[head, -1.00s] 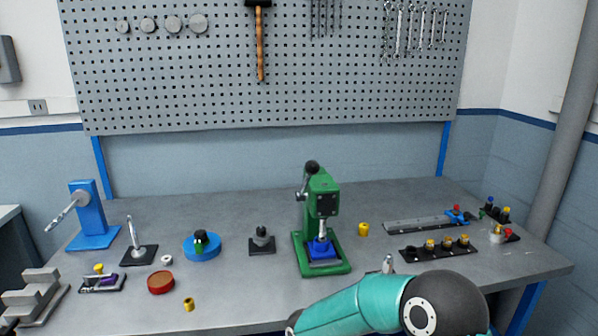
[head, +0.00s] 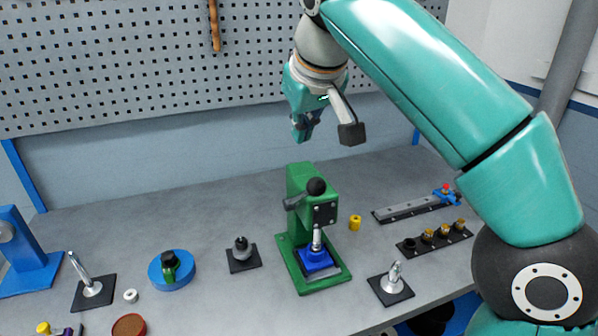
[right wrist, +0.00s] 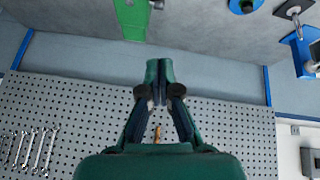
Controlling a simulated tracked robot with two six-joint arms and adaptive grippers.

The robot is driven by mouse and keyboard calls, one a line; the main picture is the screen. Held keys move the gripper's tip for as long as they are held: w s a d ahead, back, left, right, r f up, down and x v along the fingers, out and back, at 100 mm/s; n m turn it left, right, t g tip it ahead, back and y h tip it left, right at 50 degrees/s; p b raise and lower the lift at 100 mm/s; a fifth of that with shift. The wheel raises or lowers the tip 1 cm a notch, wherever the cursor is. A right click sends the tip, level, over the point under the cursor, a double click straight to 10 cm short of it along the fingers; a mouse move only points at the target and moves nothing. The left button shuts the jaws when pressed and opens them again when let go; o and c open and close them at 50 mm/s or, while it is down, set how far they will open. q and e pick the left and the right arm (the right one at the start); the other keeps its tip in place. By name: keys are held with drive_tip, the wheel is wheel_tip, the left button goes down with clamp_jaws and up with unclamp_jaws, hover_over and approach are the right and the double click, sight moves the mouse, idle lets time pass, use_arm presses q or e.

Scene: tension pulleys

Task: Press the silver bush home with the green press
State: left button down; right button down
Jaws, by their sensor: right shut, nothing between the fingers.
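The green press (head: 299,182) stands on the bench, its lever with a black ball knob (head: 316,186) at the top. Under its ram sits a blue block (head: 315,259). A silver upright part (head: 317,240) shows between head and block; I cannot tell bush from ram there. My right gripper (head: 302,136) is above and behind the press, apart from it, pointing down in the head view. In the right wrist view its fingers (right wrist: 158,72) are together and empty, and part of the green press (right wrist: 130,18) shows at the top edge. My left gripper is not in view.
A yellow bush (head: 355,222) stands right of the press. A silver post on a black base (head: 391,283) is at front right, a dark fixture (head: 243,258) at left. A black strip (head: 412,245) holds several parts. The pegboard (head: 120,60) is behind the bench.

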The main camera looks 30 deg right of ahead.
drive_tip(key=b, duration=0.1)
hover_over(305, 191)
drive_tip(key=w, duration=0.3)
wheel_tip(305, 191, down, 8)
drive_tip(key=s+f, duration=0.1)
drive_tip(key=s+f+b, duration=0.1)
drive_tip(key=s, duration=0.1)
drive_tip(key=shift+f, duration=0.1)
